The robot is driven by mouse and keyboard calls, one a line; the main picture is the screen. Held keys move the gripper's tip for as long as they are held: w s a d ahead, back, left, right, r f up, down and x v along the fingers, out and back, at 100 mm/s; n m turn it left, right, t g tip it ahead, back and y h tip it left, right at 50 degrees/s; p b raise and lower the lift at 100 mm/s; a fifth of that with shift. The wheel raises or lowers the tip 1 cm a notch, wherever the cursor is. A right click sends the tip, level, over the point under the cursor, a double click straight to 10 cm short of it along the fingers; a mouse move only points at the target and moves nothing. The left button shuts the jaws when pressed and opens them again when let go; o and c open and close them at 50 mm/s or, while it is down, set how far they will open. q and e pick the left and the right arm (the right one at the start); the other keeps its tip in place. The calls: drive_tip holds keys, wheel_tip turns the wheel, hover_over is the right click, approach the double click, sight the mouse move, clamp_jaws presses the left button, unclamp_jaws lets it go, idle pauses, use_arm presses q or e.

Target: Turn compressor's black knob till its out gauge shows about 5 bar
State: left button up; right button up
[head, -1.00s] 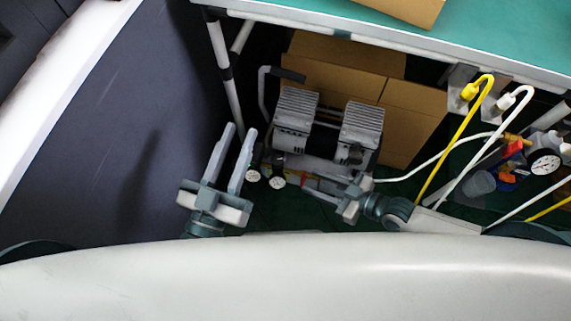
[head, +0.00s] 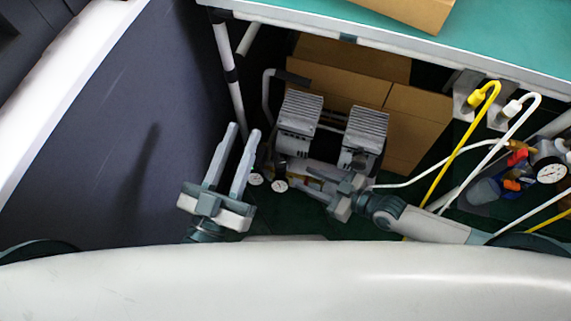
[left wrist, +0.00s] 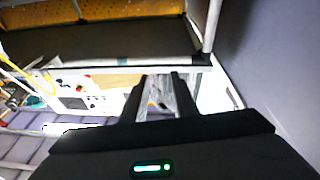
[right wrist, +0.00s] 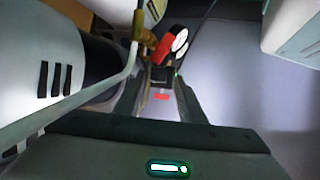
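The compressor (head: 330,135), grey with two ribbed heads, stands on the floor under the bench. Its two small white gauges (head: 268,182) sit low at its left front; their needles are too small to read. In the right wrist view, a black part (right wrist: 160,75), which looks like the knob, lies between the fingertips of my right gripper (right wrist: 160,82). A red part (right wrist: 164,48) and the gauges (right wrist: 180,41), seen at a slant, are just beyond. The right fingers are apart; contact with the black part cannot be told. My left gripper (head: 244,130) is open and empty, left of the gauges.
Cardboard boxes (head: 415,125) stand behind the compressor. A bench leg (head: 228,70) and dark wall panel (head: 110,130) are at the left. White and yellow hoses (head: 460,145) hang at the right, near another gauge (head: 551,170) and my right arm.

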sight(285, 166)
drive_tip(key=w+a, duration=0.1)
drive_tip(key=a, duration=0.1)
drive_tip(key=w+a, duration=0.3)
drive_tip(key=a, duration=0.1)
drive_tip(key=shift+w+a, duration=0.25)
drive_tip(key=shift+a, duration=0.05)
use_arm(q)
drive_tip(key=shift+s+r+t, duration=0.4)
drive_tip(key=shift+r+t, duration=0.2)
drive_tip(key=shift+r, duration=0.15)
use_arm(e)
drive_tip(key=shift+w+a+f, duration=0.2)
drive_tip(key=shift+a, duration=0.1)
drive_tip(key=c, duration=0.8)
